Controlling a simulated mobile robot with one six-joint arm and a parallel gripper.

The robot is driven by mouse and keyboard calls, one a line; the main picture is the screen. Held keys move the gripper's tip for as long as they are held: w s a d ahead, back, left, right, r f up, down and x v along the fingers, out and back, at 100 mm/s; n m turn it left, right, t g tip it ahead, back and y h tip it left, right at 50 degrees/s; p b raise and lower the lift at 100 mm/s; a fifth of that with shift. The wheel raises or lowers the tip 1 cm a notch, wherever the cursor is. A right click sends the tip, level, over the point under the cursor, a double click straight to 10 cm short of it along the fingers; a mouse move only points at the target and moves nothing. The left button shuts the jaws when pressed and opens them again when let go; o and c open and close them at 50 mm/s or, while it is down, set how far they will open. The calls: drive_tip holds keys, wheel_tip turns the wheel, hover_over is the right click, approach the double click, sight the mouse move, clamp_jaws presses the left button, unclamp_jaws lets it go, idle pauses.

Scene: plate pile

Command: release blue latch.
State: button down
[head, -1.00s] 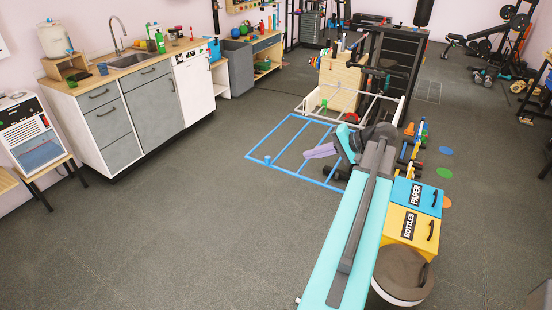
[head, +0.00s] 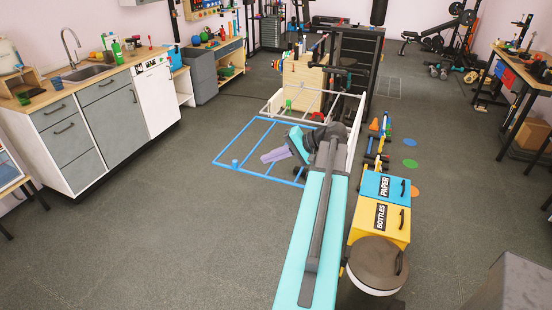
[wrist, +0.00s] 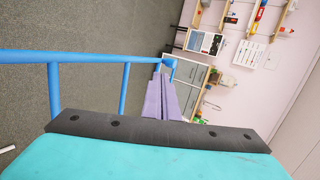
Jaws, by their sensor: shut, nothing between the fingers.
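A blue barred frame (head: 222,150) shows in the head view near the middle of the floor. A short blue upright piece (head: 235,163), which looks like the blue latch, stands at its near left part. My gripper (head: 263,158), with lilac fingers, is just right of that piece and appears apart from it. In the wrist view my gripper's fingers (wrist: 160,72) are together and empty. Their tips are close to the blue rail's end piece (wrist: 173,64); whether they touch it I cannot tell. The blue rail (wrist: 90,57) crosses the left half of the wrist view.
A white-grey frame (head: 268,108) and a wooden box (head: 300,77) stand behind the blue frame. Blue PAPER (head: 380,186) and yellow BOTTLES (head: 375,220) bins are right of my arm. The kitchen counter (head: 80,75) is at left. Floor between counter and blue frame is clear.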

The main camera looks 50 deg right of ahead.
drive_tip(key=b, duration=0.1)
approach(235, 164)
drive_tip(key=w+f, duration=0.3)
drive_tip(key=f, duration=0.1)
drive_tip(key=shift+w+a, duration=0.35)
drive_tip(key=shift+w, duration=0.35)
